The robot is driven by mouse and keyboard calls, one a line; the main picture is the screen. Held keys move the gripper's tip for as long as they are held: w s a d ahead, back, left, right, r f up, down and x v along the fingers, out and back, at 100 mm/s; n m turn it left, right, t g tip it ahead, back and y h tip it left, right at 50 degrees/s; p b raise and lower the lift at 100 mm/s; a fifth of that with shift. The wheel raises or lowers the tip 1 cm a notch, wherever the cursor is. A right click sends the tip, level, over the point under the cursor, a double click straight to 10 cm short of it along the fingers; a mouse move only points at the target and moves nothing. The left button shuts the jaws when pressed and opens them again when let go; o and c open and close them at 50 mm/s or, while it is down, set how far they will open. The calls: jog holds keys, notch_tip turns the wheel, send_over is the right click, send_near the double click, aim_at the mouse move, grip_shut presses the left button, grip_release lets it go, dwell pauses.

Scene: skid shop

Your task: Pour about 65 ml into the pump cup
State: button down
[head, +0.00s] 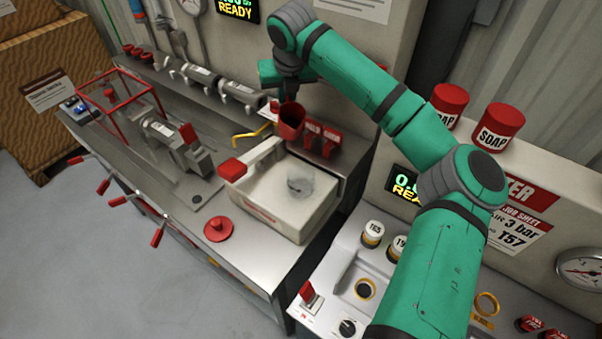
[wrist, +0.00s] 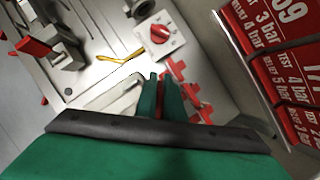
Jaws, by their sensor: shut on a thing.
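My gripper (head: 290,88) is at the end of my green arm, above the back edge of the white pump box. It is shut on a red cup (head: 291,120), which hangs below it and looks close to upright. In the wrist view my gripper's fingers (wrist: 161,95) have a thin strip of red between them; the cup is mostly hidden. The white pump box (head: 258,205) has a long handle with a red grip (head: 232,169). A clear, round cup (head: 300,184) sits on its top, below and slightly right of the red cup. The liquid level in either cup cannot be seen.
A yellow wrench (head: 250,134) lies left of the red cup, and red clips (head: 322,137) stand close on its right. A red disc with a knob (head: 219,228) lies at the bench's front. Two red SOAP tins (head: 498,127) stand at right. A red rotary knob (wrist: 160,34) shows in the wrist view.

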aim_at(290, 104)
jog(key=shift+s+d+f+t, duration=0.15)
jog(key=shift+s+t, duration=0.15)
jog(key=shift+s, duration=0.05)
jog(key=shift+s+d+r+t+y, duration=0.2)
jog(key=shift+s+r+t+y, duration=0.1)
jog(key=shift+s+r+t, duration=0.6)
jog(key=shift+s+f+t, duration=0.1)
jog(key=shift+s+t, duration=0.5)
jog(key=shift+t, duration=0.4)
jog(key=shift+s+d+t+y, duration=0.1)
jog(key=shift+t+y, duration=0.2)
jog(key=shift+s+d+f+t+y+p, duration=0.15)
jog(key=shift+s+t+p, duration=0.25)
jog(key=shift+t, duration=0.25)
jog(key=shift+s+t+y+p, duration=0.15)
jog(key=shift+s+t+p, duration=0.2)
jog(key=shift+t, duration=0.3)
jog(key=shift+s+d+r+t+p, duration=0.15)
jog(key=shift+s+r+t+p, duration=0.55)
jog(key=shift+p, duration=0.4)
jog(key=shift+s+d+f+t+y+p, duration=0.1)
jog(key=shift+s+f+t+y+p, duration=0.1)
jog(key=shift+s+t, duration=0.2)
jog(key=shift+s+d+f+t+y+p, duration=0.1)
jog(key=shift+s+t+p, duration=0.1)
jog(key=shift+s+t, duration=0.15)
